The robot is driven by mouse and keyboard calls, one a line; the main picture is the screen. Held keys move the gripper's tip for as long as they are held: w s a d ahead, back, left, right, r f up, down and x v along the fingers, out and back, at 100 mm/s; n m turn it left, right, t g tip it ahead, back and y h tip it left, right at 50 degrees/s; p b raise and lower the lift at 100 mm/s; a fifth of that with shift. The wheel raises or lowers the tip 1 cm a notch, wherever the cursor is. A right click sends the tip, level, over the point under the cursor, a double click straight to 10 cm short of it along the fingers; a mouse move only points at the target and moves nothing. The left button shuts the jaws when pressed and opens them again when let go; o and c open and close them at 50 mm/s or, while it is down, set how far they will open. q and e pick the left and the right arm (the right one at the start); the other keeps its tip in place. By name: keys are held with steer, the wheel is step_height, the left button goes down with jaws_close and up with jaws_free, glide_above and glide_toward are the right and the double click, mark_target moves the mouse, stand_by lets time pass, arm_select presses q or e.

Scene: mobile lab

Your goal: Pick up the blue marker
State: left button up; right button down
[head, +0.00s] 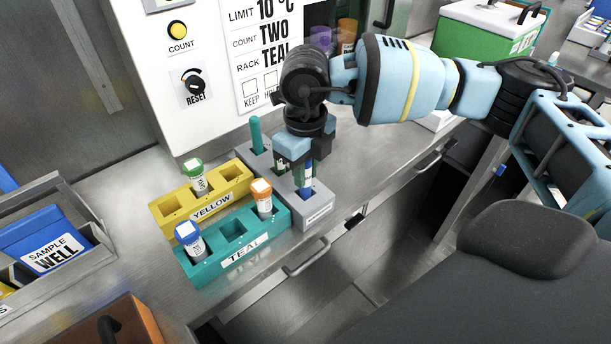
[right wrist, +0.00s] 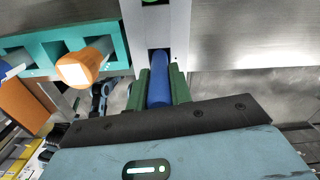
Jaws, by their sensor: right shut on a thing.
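The blue marker (head: 308,170) stands about upright at the front end of the grey holder (head: 318,215) in the head view. My right gripper (head: 302,172) points down over that end and is shut on the marker. In the right wrist view the blue marker (right wrist: 158,82) lies between the two green fingers of my right gripper (right wrist: 158,90), with the grey holder (right wrist: 180,35) just beyond. The gripper hides part of the marker, and I cannot tell how deep its lower end sits in the slot. My left gripper is not in view.
A green marker (head: 256,135) stands at the holder's back end. Left of the holder are a teal rack (head: 215,267) and a yellow rack (head: 238,173) with capped tubes. A white panel (head: 185,115) rises behind. Bare bench lies right of the holder.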

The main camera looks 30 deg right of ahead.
step_height(320, 180, up, 8)
steer(key=shift+r, duration=0.2)
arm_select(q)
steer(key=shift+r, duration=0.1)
arm_select(e)
steer(key=shift+f, duration=0.1)
stand_by(0.4)
